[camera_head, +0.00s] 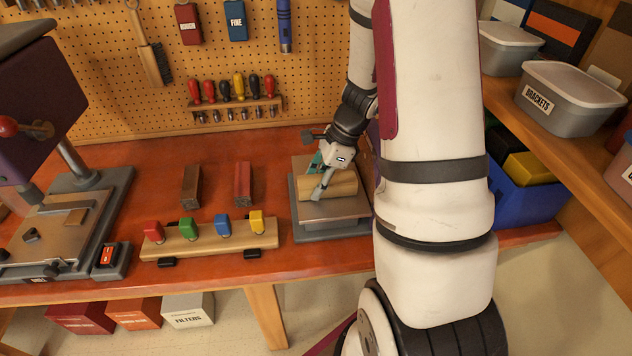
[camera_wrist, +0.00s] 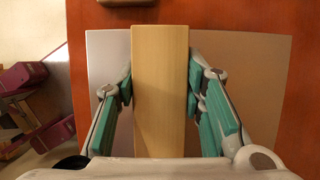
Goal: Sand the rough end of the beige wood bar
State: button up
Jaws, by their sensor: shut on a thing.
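The beige wood bar (camera_head: 330,186) lies on a grey metal plate stand (camera_head: 335,229) at the right end of the workbench. In the wrist view the bar (camera_wrist: 160,85) runs up the middle of the picture between my fingers. My gripper (camera_head: 322,180) is shut on the bar, one teal-padded finger on each side, as the wrist view (camera_wrist: 160,95) also shows. I cannot make out a rough end on the bar. A red sanding block marked ROUGH (camera_head: 188,24) and a blue one marked FINE (camera_head: 236,20) hang on the pegboard.
A dark brown bar (camera_head: 191,186) and a red bar (camera_head: 242,184) lie left of the stand. A wooden rack (camera_head: 205,245) with several coloured pieces is at the bench front. A drill press (camera_head: 60,210) stands left. Shelf bins (camera_head: 570,97) are close on the right.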

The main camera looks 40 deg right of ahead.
aim_at(332, 182)
jog(key=shift+s+d, duration=0.35)
jog(key=shift+d, duration=0.25)
jog(key=shift+s+d, duration=0.35)
jog(key=shift+d, duration=0.25)
jog(key=shift+s+a+p, duration=0.3)
jog(key=shift+s, duration=0.25)
dwell(0.8)
jog(key=shift+w+d, duration=0.35)
jog(key=shift+w, duration=0.25)
dwell(3.2)
jog(key=shift+s+a, duration=0.3)
jog(key=shift+s, duration=0.35)
dwell(0.7)
jog(key=shift+w, duration=0.25)
